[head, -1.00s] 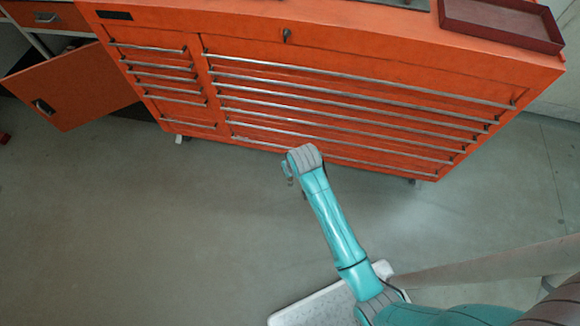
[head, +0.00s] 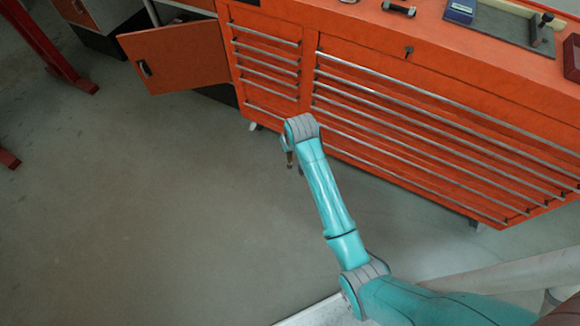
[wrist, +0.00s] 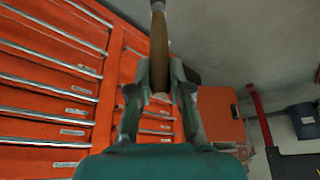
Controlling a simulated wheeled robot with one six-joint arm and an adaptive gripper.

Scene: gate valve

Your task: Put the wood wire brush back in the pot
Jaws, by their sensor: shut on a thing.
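In the wrist view my gripper (wrist: 160,88) is shut on the brown wooden handle of the wood wire brush (wrist: 159,45). The bristles cannot be made out. In the head view the arm reaches out over the floor in front of the orange cabinet, and its wrist hides most of the gripper and the brush. I cannot identify the pot in either view.
The orange drawer cabinet (head: 400,120) stands ahead, with a blue box (head: 461,11) and a dark tray (head: 490,32) on top. An orange door (head: 175,55) stands open at left. A blue-grey bin (wrist: 306,121) shows in the wrist view.

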